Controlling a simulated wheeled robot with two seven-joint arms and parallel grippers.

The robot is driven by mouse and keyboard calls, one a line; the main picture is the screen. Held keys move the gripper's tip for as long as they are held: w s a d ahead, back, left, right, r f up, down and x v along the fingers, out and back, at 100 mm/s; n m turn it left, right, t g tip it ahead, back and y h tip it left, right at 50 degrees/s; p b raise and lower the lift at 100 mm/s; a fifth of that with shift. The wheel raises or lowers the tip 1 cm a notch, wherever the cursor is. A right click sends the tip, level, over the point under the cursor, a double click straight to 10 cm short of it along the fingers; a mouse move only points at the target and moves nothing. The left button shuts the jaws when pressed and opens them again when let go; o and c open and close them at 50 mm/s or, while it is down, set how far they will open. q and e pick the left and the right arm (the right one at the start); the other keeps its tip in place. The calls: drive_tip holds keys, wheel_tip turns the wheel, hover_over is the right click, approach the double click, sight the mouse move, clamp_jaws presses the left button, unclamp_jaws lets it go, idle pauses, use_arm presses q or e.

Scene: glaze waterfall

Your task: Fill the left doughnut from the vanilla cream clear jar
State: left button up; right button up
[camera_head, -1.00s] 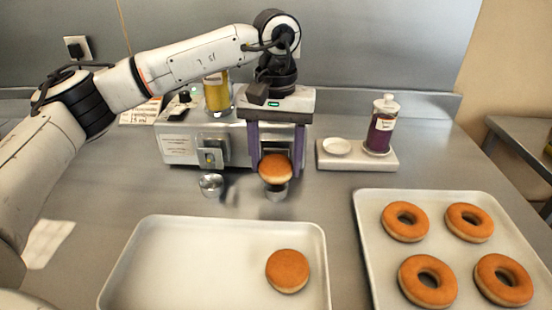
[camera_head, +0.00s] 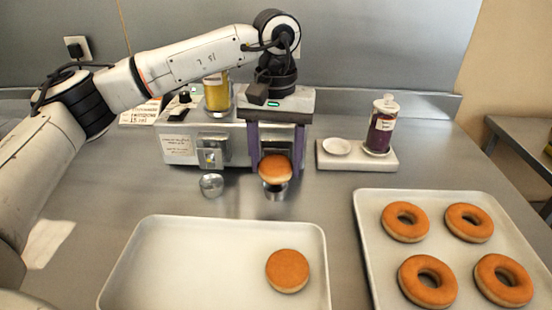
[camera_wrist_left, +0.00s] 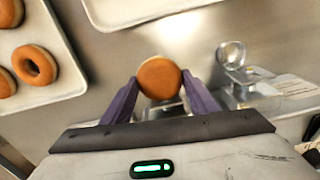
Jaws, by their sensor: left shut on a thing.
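My left gripper (camera_head: 276,158) is shut on a round filled-type doughnut (camera_head: 275,169) with no hole, held at the front of the filling machine (camera_head: 178,145), above a small metal cup (camera_head: 275,190). The doughnut also shows between the purple fingers in the left wrist view (camera_wrist_left: 159,78). A similar doughnut (camera_head: 287,270) lies on the right part of the near tray (camera_head: 180,270). A clear jar with yellow contents (camera_head: 217,92) stands on top of the machine, partly behind my arm. Whether the doughnut touches a nozzle is hidden. My right gripper is not in view.
A second metal cup (camera_head: 211,185) stands left of the held doughnut. A jar with dark purple contents (camera_head: 381,125) and a small white dish (camera_head: 336,146) are on a white stand (camera_head: 355,160). Ring doughnuts lie on the right tray (camera_head: 362,215). The near tray's left part is bare.

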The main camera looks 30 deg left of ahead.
use_arm(q)
drive_tip(key=shift+s, duration=0.2)
drive_tip(key=shift+s+d, duration=0.3)
drive_tip(key=shift+s, duration=0.25)
idle(1.0)
drive_tip(key=shift+s+d+r+p, duration=0.1)
drive_tip(key=shift+s+d+r, duration=0.35)
drive_tip(key=shift+s, duration=0.35)
drive_tip(key=shift+s+d+r+p, duration=0.1)
drive_tip(key=shift+s+d+r, duration=0.3)
drive_tip(key=shift+s+r, duration=0.3)
drive_tip(key=shift+s+d+r+p, duration=0.1)
drive_tip(key=shift+s+d+r, duration=0.3)
drive_tip(key=shift+s, duration=0.5)
drive_tip(key=shift+s+d+r, duration=0.1)
drive_tip(key=shift+s+r, duration=0.2)
drive_tip(key=shift+r, duration=0.15)
